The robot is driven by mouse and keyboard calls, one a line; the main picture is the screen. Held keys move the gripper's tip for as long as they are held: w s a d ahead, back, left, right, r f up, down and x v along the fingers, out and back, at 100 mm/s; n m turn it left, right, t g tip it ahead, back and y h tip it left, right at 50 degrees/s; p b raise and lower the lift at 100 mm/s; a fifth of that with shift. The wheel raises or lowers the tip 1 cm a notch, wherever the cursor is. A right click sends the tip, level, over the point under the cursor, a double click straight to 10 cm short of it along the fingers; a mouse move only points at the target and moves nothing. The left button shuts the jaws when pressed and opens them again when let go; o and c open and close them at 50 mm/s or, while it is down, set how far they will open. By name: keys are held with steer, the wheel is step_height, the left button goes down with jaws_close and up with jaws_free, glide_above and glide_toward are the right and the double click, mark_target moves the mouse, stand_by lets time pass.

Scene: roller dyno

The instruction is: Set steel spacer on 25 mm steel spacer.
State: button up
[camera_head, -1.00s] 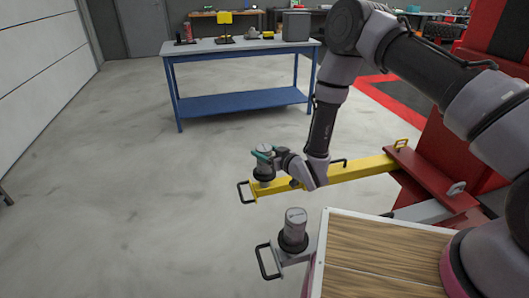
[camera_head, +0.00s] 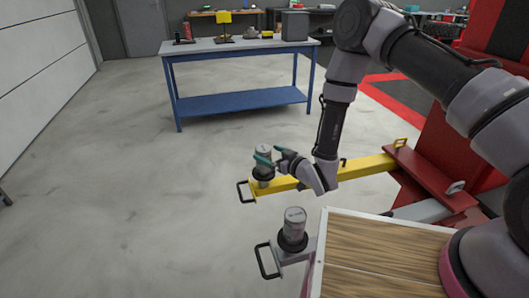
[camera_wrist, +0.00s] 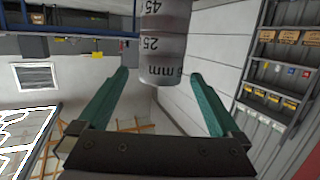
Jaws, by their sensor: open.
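A stack of silver spacers (camera_head: 264,150) stands upright on a black pad on the outer end of the yellow lift arm (camera_head: 325,175). In the wrist view the stack (camera_wrist: 164,50) carries the marks "45" and "25" with "mm"; the picture there is upside down, and the stack's upper end is near the fingertips. I see no clear tilt or offset in it. My gripper (camera_wrist: 160,76) is open, its teal fingers spread to either side, with the stack beyond or level with the tips. In the head view my gripper (camera_head: 272,159) is just right of the stack.
A second silver cylinder (camera_head: 294,222) stands on a black pad on the nearer grey arm. A wooden-topped cart (camera_head: 385,250) is at the lower right. The red lift post (camera_head: 440,165) is at right; a blue workbench (camera_head: 240,98) stands behind.

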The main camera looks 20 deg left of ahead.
steer(key=v, duration=0.8)
steer(key=shift+s+d, duration=0.2)
steer(key=shift+d, duration=0.05)
steer(key=w+d+r+m+t+h, duration=0.2)
steer(key=w+d+r+m+h, duration=0.3)
steer(key=w+r, duration=0.65)
steer(key=w+d+r+m+h, duration=0.2)
steer(key=w+d+r+h, duration=0.15)
steer(key=d+r, duration=1.1)
steer(key=s+d+r+m+g+h, duration=0.2)
steer(key=s+d+r+m, duration=0.2)
steer(key=s+d+r, duration=0.65)
steer(key=s+d+r+m+g, duration=0.1)
steer(key=s+d+r+m, duration=0.1)
steer(key=s, duration=0.6)
steer(key=s+d+r+m+g, duration=0.1)
steer(key=s+d+r, duration=0.3)
steer(key=s, duration=0.4)
steer(key=shift+d+r+m, duration=0.2)
steer(key=shift+r+m, duration=0.3)
steer(key=shift+r, duration=0.25)
